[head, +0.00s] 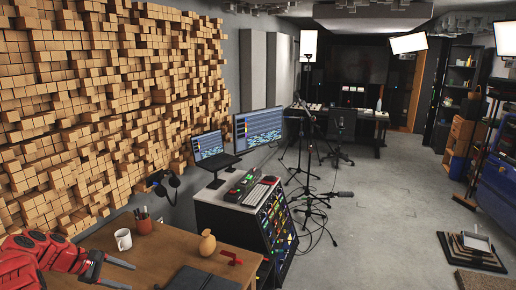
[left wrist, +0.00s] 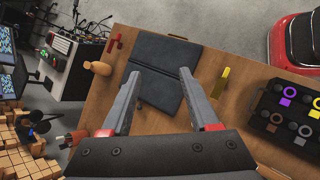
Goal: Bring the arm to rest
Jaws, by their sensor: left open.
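My left gripper (head: 131,277) is at the lower left of the head view, above the left end of the wooden desk (head: 160,250). It also shows in the left wrist view (left wrist: 159,76), where its two fingers are spread apart with nothing between them. Beyond the fingertips a dark folder or notebook (left wrist: 160,88) lies on the desk, below the gripper. My right gripper is not in view.
The desk holds a white mug (head: 123,239), a pen cup (head: 143,222), a tan vase (head: 207,243) and a small red item (head: 231,258). A yellow item (left wrist: 220,82) and a black tray with coloured pieces (left wrist: 268,99) lie right in the wrist view. A wood-block wall (head: 90,90) stands left.

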